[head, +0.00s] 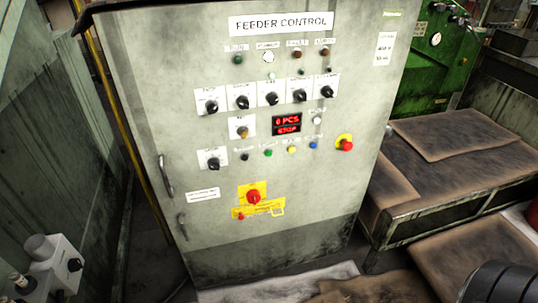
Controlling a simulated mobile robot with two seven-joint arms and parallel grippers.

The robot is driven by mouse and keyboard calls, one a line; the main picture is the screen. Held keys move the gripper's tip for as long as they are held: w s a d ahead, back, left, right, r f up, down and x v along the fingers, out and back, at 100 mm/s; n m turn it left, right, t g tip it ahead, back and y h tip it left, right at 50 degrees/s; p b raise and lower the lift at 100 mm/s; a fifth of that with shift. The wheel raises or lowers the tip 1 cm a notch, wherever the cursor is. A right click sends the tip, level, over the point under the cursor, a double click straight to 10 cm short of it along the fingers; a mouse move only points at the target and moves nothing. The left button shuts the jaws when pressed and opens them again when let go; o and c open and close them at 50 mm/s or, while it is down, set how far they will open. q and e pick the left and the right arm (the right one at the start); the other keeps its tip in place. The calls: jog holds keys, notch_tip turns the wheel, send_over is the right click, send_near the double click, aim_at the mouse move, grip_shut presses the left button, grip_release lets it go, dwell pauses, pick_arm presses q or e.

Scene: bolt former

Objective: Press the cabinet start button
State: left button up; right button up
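The grey cabinet (225,110) labelled FEEDER CONTROL (281,23) stands upright in the middle of the head view. Below its red display (287,125) is a row of small buttons: black (245,156), green (268,153), yellow (291,149) and blue (313,145). Their labels are too small to read, so I cannot tell for sure which is start; the green one looks likeliest. The display appears to read "0 PCS" and "STOP".
A red mushroom button (346,144) sits right of the row. Several black knobs (271,98) are above, and a red rotary switch (253,196) on yellow is below. A door handle (165,176) is at left. A low, stained bench (450,140) stands at right.

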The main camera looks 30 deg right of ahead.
grip_shut()
dwell(1.0)
